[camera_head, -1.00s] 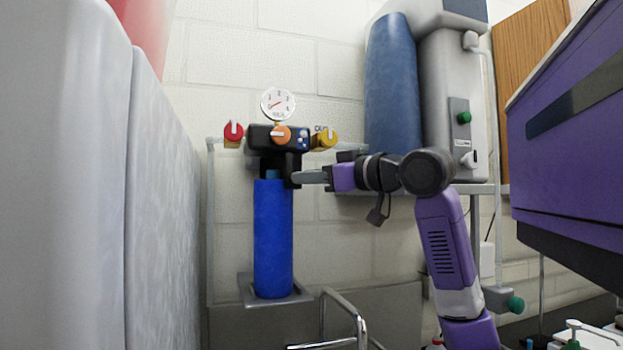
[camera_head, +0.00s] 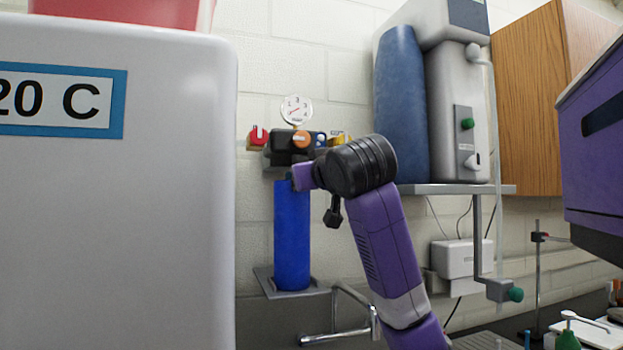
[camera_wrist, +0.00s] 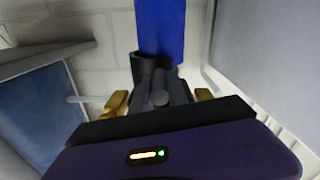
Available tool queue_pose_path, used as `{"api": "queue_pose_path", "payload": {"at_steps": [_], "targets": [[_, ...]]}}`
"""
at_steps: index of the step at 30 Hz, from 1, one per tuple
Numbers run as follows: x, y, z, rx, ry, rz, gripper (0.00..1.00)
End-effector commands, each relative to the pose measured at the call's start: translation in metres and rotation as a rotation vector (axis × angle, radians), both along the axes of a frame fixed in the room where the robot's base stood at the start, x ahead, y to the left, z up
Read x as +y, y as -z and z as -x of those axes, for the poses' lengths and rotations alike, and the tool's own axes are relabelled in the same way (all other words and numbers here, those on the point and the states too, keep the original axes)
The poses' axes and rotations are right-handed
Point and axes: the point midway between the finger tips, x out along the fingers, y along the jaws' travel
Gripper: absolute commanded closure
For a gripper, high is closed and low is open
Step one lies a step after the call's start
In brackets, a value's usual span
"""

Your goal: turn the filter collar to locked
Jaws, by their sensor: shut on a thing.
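The blue filter housing (camera_head: 292,235) hangs upright below the dark valve head (camera_head: 284,146) on the wall; it also shows at the top of the wrist view (camera_wrist: 161,28). The filter collar, between head and housing, is mostly hidden behind my wrist in the head view. In the wrist view, a dark part of the collar (camera_wrist: 143,68) shows at my fingertips. My gripper (camera_head: 291,177) is at collar height, reaching in from the right. Its grey fingers (camera_wrist: 160,92) are close together and shut on the collar. Its markings are not readable.
A white cabinet (camera_head: 110,210) with a blue-edged label fills the left. A gauge (camera_head: 296,110), a red knob (camera_head: 257,136) and an orange knob (camera_head: 301,139) sit above the collar. A shelf (camera_head: 455,189) holds a grey unit at right.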

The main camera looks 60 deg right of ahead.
Motion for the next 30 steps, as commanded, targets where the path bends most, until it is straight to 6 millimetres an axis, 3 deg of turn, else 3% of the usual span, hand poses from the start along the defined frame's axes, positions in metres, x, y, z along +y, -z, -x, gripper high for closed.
{"api": "queue_pose_path", "payload": {"at_steps": [12,13,16,25,30], "targets": [[0.001,0.001,-0.001,0.004,0.009,-0.001,1.0],[0.001,0.001,-0.001,0.004,0.009,-0.001,0.76],[0.001,0.001,-0.001,0.003,0.009,0.0,0.59],[0.001,0.0,0.0,0.002,0.008,0.0,0.59],[0.011,0.001,0.009,0.0,0.007,0.002,0.59]]}}
